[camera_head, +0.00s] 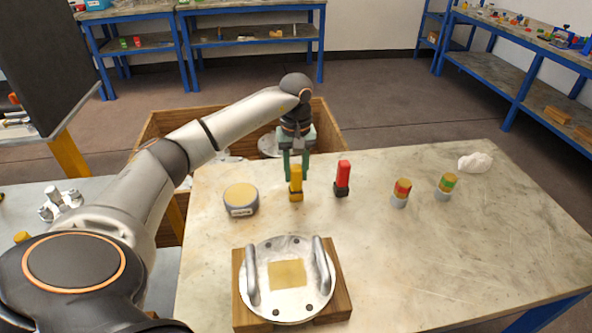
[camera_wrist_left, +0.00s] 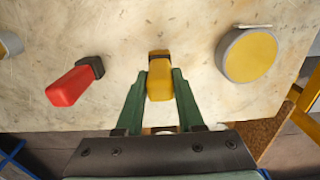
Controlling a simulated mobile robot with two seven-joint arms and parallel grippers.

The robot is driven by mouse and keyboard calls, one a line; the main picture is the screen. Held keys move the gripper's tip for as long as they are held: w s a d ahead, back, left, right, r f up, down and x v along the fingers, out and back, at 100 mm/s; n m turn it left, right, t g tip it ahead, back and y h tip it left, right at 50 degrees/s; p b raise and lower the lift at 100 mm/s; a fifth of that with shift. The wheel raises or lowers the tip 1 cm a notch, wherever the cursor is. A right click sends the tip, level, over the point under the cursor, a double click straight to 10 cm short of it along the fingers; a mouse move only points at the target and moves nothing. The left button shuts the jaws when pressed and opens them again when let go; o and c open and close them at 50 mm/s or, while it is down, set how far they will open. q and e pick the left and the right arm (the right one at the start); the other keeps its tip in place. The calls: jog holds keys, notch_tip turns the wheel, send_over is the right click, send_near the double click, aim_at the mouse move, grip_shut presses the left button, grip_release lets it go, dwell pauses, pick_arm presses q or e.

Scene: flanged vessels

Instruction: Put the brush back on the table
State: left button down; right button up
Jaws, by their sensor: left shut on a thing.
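A brush with a yellow handle (camera_head: 296,184) is upright between the green fingers of my left gripper (camera_head: 296,165), near the far edge of the table (camera_head: 450,260). The gripper points down and is shut on the handle. In the left wrist view the yellow brush (camera_wrist_left: 160,82) sits between the two fingertips (camera_wrist_left: 158,80), its bristle end toward the tabletop. The brush's lower end is at or very close to the table surface; I cannot tell whether it touches. My right gripper is not in view.
A red-handled brush (camera_head: 342,178) stands just right of the yellow one. A flanged lid with two handles (camera_head: 287,277) lies in front on wood. Two banded cylinders (camera_head: 401,192) (camera_head: 446,186) and a white cloth (camera_head: 475,162) are further right.

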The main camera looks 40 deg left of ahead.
pick_arm(q)
jog(key=shift+f, duration=0.15)
jog(key=c, duration=0.5)
grip_release()
jog(key=shift+r, duration=0.3)
notch_tip(320, 180, up, 12)
jog(key=shift+f+p, duration=0.1)
jog(key=shift+p, duration=0.2)
